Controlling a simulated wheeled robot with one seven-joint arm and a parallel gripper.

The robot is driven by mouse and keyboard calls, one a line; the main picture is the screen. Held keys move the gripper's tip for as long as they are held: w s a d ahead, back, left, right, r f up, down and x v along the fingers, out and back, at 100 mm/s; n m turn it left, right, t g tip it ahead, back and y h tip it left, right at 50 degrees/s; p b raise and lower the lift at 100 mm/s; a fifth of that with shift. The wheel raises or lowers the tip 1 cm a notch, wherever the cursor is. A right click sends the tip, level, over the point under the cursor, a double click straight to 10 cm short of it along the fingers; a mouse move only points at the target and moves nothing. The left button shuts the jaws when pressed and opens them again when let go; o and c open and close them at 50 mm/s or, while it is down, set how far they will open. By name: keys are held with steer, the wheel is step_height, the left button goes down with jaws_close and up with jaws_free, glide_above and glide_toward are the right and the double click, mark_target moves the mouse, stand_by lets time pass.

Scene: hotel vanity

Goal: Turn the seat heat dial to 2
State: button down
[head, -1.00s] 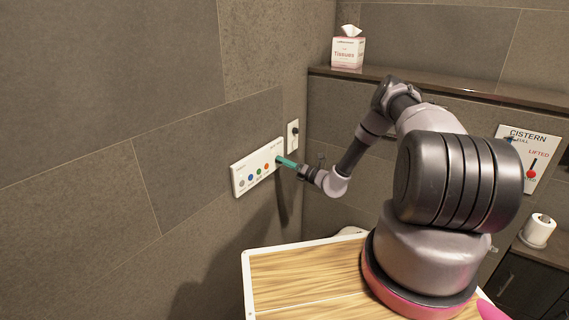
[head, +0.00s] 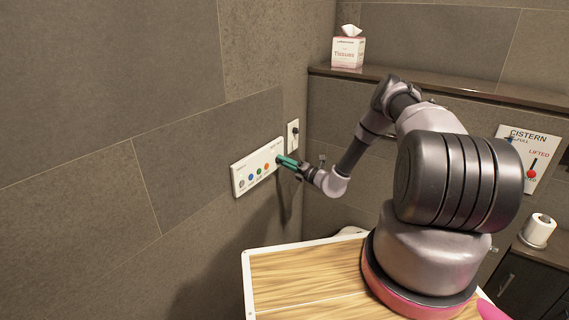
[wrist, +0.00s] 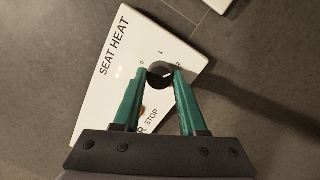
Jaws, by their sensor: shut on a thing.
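The seat heat dial (wrist: 158,77) is a dark round knob on a white wall panel (wrist: 122,75) lettered SEAT HEAT. Small scale marks sit around it; a 1 is above it in the wrist view, and the others are too small to read surely. My gripper (wrist: 161,76) has its green fingers on both sides of the dial and is shut on it. Which mark the dial points to is not clear. In the head view the panel (head: 241,182) is on the left wall, with my gripper (head: 280,159) at its right end, hiding the dial.
Several coloured buttons (head: 259,171) line the panel left of my gripper. A small white plate with a dark knob (head: 293,135) is on the wall just beyond. A tissue box (head: 348,52) stands on the back ledge. The wall left of the panel is bare.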

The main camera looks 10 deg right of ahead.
steer(key=shift+c, duration=2.3)
jaws_free()
steer(key=shift+s+d, duration=0.1)
steer(key=shift+d, duration=0.05)
steer(key=v, duration=1)
steer(key=shift+s+d, duration=0.2)
steer(key=shift+s, duration=0.05)
